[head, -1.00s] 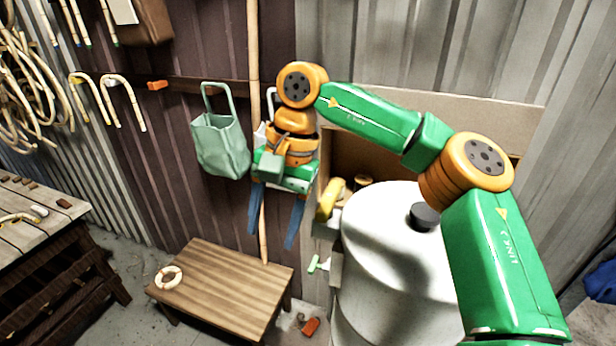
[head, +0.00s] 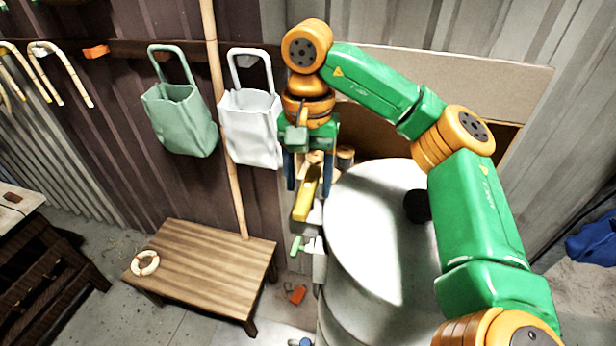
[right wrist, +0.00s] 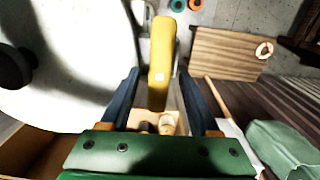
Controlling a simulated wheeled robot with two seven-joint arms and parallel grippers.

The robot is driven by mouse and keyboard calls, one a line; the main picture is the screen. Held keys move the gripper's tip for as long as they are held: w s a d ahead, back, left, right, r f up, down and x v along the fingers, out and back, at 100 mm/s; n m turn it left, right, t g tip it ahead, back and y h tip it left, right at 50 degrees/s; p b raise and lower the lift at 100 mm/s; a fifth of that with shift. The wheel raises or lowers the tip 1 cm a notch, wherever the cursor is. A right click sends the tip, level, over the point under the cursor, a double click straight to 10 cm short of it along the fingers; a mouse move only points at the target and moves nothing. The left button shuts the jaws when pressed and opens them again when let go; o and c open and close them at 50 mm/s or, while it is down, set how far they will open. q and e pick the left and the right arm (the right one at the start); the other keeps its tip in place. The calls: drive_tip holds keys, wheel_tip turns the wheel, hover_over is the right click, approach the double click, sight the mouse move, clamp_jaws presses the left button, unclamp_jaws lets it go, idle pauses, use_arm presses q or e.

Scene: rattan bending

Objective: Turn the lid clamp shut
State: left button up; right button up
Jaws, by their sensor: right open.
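The lid clamp's yellow handle (head: 304,203) sits at the left side of the white drum (head: 360,250), tilted. The drum's pale round lid (head: 372,205) has a black knob (head: 417,206). My right gripper (head: 310,184) points down over the handle, its blue fingers apart. In the right wrist view the yellow handle (right wrist: 161,55) lies between the open fingers (right wrist: 158,74), with a gap to each side; I cannot tell whether it is touched. The clamp's lower parts are partly hidden. My left gripper is not in view.
A low wooden stool (head: 205,268) with a small ring (head: 145,263) stands left of the drum. A green bag (head: 180,120) and a white bag (head: 252,130) hang on the wall beside a long pole (head: 222,130). A tan board (head: 450,80) stands behind the drum.

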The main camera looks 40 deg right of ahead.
drive_tip(key=shift+s+a+r, duration=0.15)
drive_tip(key=shift+a, duration=0.05)
drive_tip(key=shift+c, duration=0.8)
drive_tip(key=shift+s+a+r, duration=0.1)
drive_tip(key=shift+s+a, duration=0.05)
drive_tip(key=shift+s, duration=0.05)
drive_tip(key=c, duration=0.4)
clamp_jaws()
